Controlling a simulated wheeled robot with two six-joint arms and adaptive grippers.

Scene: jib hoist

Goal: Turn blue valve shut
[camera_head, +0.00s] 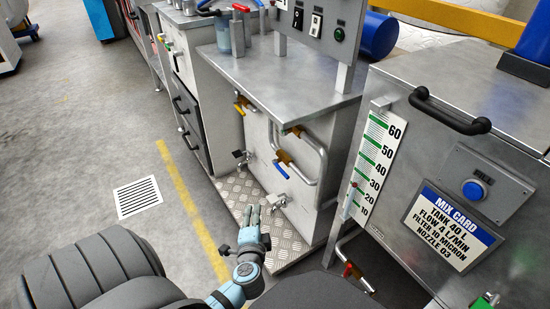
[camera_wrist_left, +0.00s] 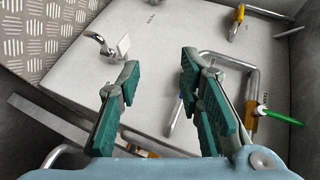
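The blue-handled valve (camera_head: 281,169) sits on a pipe on the front of the grey cabinet (camera_head: 262,128), its handle sloping down to the right. My left gripper (camera_head: 250,211) is below and left of it in the head view, apart from it. In the left wrist view the same gripper (camera_wrist_left: 157,92) faces the cabinet panel, its green-padded fingers spread with nothing held between them. A small bluish piece (camera_wrist_left: 181,101) shows between the fingers; most of the blue valve seems hidden behind the right finger. My right gripper is not in view.
A yellow-handled valve (camera_head: 243,103) and another brass valve (camera_head: 292,131) are higher on the cabinet. A green handle (camera_wrist_left: 283,118) shows in the wrist view. Small taps (camera_head: 241,157) stick out nearby. A checkered metal plate (camera_head: 238,190) lies below; open floor is left.

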